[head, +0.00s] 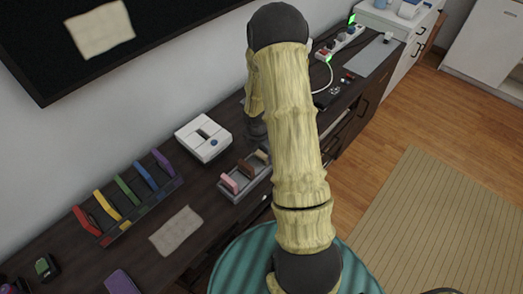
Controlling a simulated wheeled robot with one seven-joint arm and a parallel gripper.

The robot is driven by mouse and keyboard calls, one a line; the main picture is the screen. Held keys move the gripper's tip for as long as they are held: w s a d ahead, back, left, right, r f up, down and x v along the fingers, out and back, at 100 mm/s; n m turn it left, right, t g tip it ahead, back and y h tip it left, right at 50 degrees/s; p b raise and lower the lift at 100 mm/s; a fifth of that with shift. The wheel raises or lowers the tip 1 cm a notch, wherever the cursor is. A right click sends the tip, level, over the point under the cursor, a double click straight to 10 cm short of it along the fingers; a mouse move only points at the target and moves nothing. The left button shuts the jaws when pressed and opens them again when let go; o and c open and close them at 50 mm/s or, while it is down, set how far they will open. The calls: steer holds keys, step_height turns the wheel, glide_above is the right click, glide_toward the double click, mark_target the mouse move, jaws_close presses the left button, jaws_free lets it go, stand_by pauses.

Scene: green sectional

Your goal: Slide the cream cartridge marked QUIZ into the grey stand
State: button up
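The grey stand (236,196) is on the dark desk, left of my arm, with its far end close to the arm. A pink cartridge (229,183) and a brown cartridge (245,169) stand upright in it, and another brown piece shows at its far end. I cannot make out a cream cartridge or any QUIZ marking. My arm's pale, bark-like links rise through the middle of the view and bend down behind themselves. My gripper is hidden behind the arm, so its fingers and anything in them do not show.
A white box (203,138) with a dark slot and blue button sits behind the stand. A dark rack (128,218) holds several coloured cartridges. A beige cloth (177,231) lies flat in front. A power strip (340,42) and small items lie at the far right.

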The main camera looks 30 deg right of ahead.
steer(key=shift+o, duration=0.9)
step_height(320, 180, up, 17)
steer(key=a+p, duration=0.2)
steer(key=shift+s+r, duration=0.15)
steer(key=shift+s, duration=0.25)
steer(key=s+a+r+m+t, duration=0.1)
steer(key=s+a+r+m, duration=0.2)
steer(key=m, duration=0.8)
steer(key=s+a+r+m+t+y+p, duration=0.1)
steer(key=s+a+r+m, duration=0.2)
steer(key=s+a+m, duration=0.5)
steer(key=shift+s+m, duration=0.35)
steer(key=shift+m, duration=1.15)
steer(key=shift+w, duration=0.1)
